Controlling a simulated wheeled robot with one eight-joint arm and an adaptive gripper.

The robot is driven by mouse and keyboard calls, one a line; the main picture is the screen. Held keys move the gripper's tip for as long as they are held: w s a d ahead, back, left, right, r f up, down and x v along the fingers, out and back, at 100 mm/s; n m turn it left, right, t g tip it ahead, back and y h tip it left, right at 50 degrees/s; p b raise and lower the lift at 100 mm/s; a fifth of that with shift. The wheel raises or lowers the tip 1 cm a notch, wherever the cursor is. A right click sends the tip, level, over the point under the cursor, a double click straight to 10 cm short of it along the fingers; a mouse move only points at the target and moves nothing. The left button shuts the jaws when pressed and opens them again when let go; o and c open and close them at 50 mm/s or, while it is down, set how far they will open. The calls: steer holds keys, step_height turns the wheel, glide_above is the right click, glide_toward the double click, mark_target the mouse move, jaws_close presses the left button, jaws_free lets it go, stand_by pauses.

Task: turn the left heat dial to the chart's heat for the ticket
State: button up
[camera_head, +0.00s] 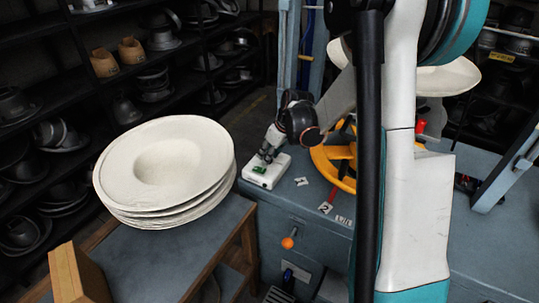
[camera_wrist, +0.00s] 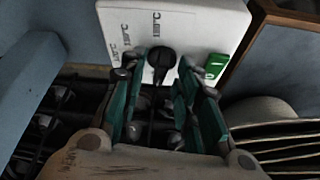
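The heat dial (camera_wrist: 160,62) is a black knob on a white control box (camera_wrist: 215,28). Temperature marks ending in °C are printed around it, and its pointer direction is unclear. The box also shows in the head view (camera_head: 258,178), on the blue-grey machine table. My gripper (camera_wrist: 162,68) is over the box with its green fingers apart, one on each side of the dial. I cannot tell whether they touch it. In the head view my gripper (camera_head: 268,152) hides the dial.
A green switch (camera_wrist: 216,66) sits on the box beside the dial. A stack of cream hats (camera_head: 165,172) stands left of the box. A yellow wheel (camera_head: 322,158) is to the right, partly behind my arm. An orange-knobbed lever (camera_head: 288,243) projects below the tabletop.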

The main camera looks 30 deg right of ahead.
steer(key=shift+c, duration=0.2)
jaws_close()
steer(key=shift+m, duration=0.5)
steer(key=m+h, duration=0.1)
steer(key=m, duration=0.2)
steer(key=shift+a, duration=0.2)
steer(key=m+h, duration=0.2)
steer(key=m, duration=0.1)
steer(key=shift+a, duration=0.1)
steer(key=m, duration=0.2)
steer(key=m+h, duration=0.1)
steer(key=m, duration=0.2)
steer(key=shift+a+h, duration=0.1)
steer(key=shift+h, duration=0.2)
steer(key=shift+w+m+g+h, duration=0.1)
steer(key=shift+m+g+h, duration=0.55)
steer(key=shift+m, duration=1.25)
steer(key=shift+g+y, duration=0.25)
